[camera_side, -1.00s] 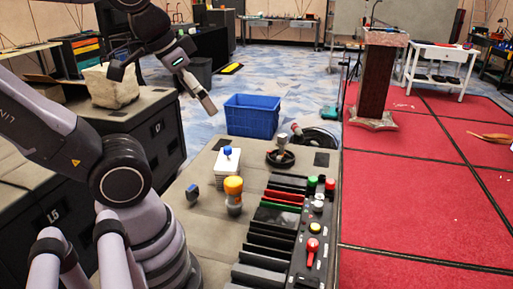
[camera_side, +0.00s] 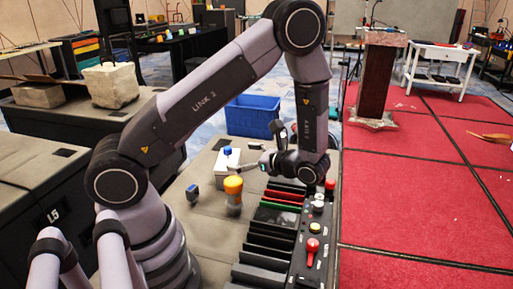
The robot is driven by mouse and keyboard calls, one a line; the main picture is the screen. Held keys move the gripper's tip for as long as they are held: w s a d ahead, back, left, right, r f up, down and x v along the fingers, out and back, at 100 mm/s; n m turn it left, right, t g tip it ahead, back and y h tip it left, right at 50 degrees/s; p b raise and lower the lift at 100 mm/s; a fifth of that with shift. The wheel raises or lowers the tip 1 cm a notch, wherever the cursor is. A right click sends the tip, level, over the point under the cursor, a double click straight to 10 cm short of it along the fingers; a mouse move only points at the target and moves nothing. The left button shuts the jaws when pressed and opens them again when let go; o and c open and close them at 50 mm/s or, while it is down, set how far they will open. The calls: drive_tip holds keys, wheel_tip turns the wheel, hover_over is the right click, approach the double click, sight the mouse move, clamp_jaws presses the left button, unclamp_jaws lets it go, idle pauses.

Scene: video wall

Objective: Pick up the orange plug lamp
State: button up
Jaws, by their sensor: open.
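A white block with a blue knob (camera_side: 227,153) stands just behind the lamp. A small blue plug-like item (camera_side: 192,192) is to its left. A black control panel with buttons (camera_side: 313,235) and dark slots lies to the right. A blue bin (camera_side: 251,112) is behind.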

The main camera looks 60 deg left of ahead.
sight(240, 189)
drive_tip(key=f+m+y, duration=0.1)
drive_tip(key=f, duration=0.3)
drive_tip(key=f+m+t+y, duration=0.1)
drive_tip(key=f, duration=0.3)
drive_tip(key=w+f+m+t+y, duration=0.1)
drive_tip(key=f+m, duration=0.1)
drive_tip(key=f, duration=0.2)
drive_tip(key=shift+a+f, duration=0.15)
drive_tip(key=shift+a, duration=0.2)
drive_tip(key=x, duration=0.5)
drive_tip(key=shift+f, duration=0.25)
drive_tip(key=shift+c, duration=0.4)
drive_tip(key=c, duration=1.2)
drive_tip(key=shift+c, duration=0.2)
